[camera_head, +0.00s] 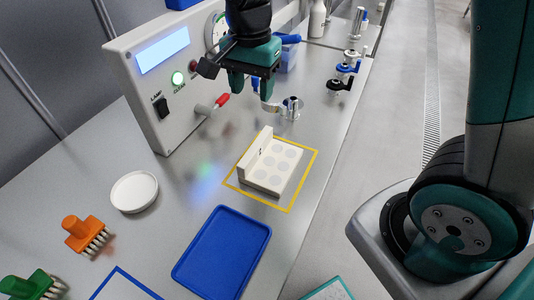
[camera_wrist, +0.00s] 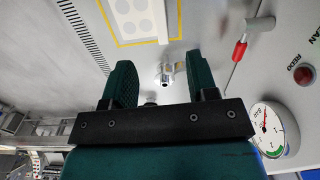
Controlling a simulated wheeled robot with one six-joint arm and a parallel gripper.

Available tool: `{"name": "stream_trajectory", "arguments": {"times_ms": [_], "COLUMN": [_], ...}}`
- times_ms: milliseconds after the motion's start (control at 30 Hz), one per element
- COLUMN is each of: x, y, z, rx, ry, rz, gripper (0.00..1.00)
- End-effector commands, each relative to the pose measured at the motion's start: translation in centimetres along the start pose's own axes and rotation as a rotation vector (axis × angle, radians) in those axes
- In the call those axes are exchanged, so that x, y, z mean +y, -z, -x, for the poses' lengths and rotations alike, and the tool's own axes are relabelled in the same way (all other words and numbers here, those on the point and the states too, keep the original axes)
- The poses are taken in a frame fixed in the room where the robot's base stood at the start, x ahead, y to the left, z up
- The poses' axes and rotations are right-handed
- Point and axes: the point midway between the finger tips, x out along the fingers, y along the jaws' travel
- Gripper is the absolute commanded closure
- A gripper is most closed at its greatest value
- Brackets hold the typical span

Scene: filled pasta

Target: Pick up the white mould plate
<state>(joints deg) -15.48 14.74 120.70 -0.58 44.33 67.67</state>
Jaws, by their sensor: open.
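The white mould plate (camera_head: 274,168) lies flat on the steel bench inside a yellow outlined square, with grey round spots on its top and an upright white wall along its left side. In the wrist view the plate (camera_wrist: 128,14) shows at the top edge, partly cut off. My gripper (camera_head: 250,88) is open and empty, raised above the bench behind the plate and apart from it. In the wrist view the two green fingers of my gripper (camera_wrist: 160,82) stand wide apart, with a small metal fitting seen between them.
A metal fitting (camera_head: 291,108) stands behind the plate. A white control box (camera_head: 160,75) with a red-tipped lever (camera_head: 221,100) is at left. A blue tray (camera_head: 222,252), white dish (camera_head: 134,192) and orange brush (camera_head: 86,234) lie in front. The bench's right edge is close to the plate.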

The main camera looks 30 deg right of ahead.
Motion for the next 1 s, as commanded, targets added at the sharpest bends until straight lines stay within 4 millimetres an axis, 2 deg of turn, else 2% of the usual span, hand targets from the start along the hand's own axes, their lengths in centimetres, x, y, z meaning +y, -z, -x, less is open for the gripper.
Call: {"name": "stream_trajectory", "arguments": {"times_ms": [167,500,600,833,1000], "x": [-0.1,-0.1,-0.1,0.0,0.2], "y": [0.3,0.2,0.2,0.2,0.2], "z": [-2.8,-10.2,-11.5,-13.1,-15.6], "rx": [0.004,0.004,0.004,0.004,0.003], "ry": [-0.015,-0.012,-0.010,-0.011,-0.012], "rz": [-0.044,-0.038,-0.038,-0.037,-0.037], "gripper": [0.47,0.47,0.47,0.47,0.47]}}
